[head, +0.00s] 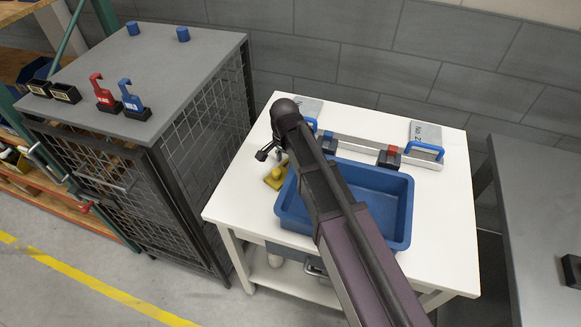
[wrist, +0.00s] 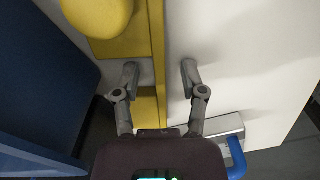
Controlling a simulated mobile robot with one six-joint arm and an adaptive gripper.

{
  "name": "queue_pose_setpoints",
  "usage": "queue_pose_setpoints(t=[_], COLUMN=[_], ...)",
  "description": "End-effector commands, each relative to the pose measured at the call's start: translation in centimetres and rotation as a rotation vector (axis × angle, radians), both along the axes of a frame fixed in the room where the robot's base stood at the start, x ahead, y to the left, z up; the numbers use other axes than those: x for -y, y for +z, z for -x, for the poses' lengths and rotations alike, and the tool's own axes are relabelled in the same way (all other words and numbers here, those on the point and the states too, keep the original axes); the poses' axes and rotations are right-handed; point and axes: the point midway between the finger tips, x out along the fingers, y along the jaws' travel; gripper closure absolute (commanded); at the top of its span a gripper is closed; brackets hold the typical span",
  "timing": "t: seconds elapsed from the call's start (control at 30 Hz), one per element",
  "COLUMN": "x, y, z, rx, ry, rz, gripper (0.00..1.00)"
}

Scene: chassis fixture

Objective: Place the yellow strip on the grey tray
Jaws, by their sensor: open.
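The yellow strip (head: 274,181) lies on the white table, just left of the blue bin, with a round yellow knob on it. In the wrist view its yellow face (wrist: 127,38) fills the upper middle, and a narrow yellow band runs down between my fingers. My gripper (head: 268,152) is by the yellow piece in the head view. In the wrist view my gripper (wrist: 160,72) is open, with its left finger on the yellow side and its right finger over white tabletop. I cannot tell whether either finger touches. No thing in view is clearly a grey tray.
The blue bin (head: 405,205) stands on the white table (head: 445,255), partly hidden by my arm. A grey rail with blue handles (head: 424,149) and a plate marked No 2 (head: 425,134) lie behind. A grey mesh cabinet (head: 185,70) stands left; a grey bench (head: 530,200) stands right.

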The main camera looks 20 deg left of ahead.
Motion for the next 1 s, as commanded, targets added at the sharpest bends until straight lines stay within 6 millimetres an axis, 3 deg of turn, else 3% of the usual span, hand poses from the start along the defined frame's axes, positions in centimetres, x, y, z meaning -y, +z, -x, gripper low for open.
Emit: queue_pose_setpoints(t=[0.37, 0.57, 1.0], x=[-0.03, -0.04, -0.05], y=[0.02, 0.02, 0.06], z=[0.02, 0.03, 0.04], rx=[0.0, 0.0, 0.0], ry=[0.001, 0.001, 0.001], rz=[0.0, 0.0, 0.0], gripper=[0.46, 0.99, 1.0])
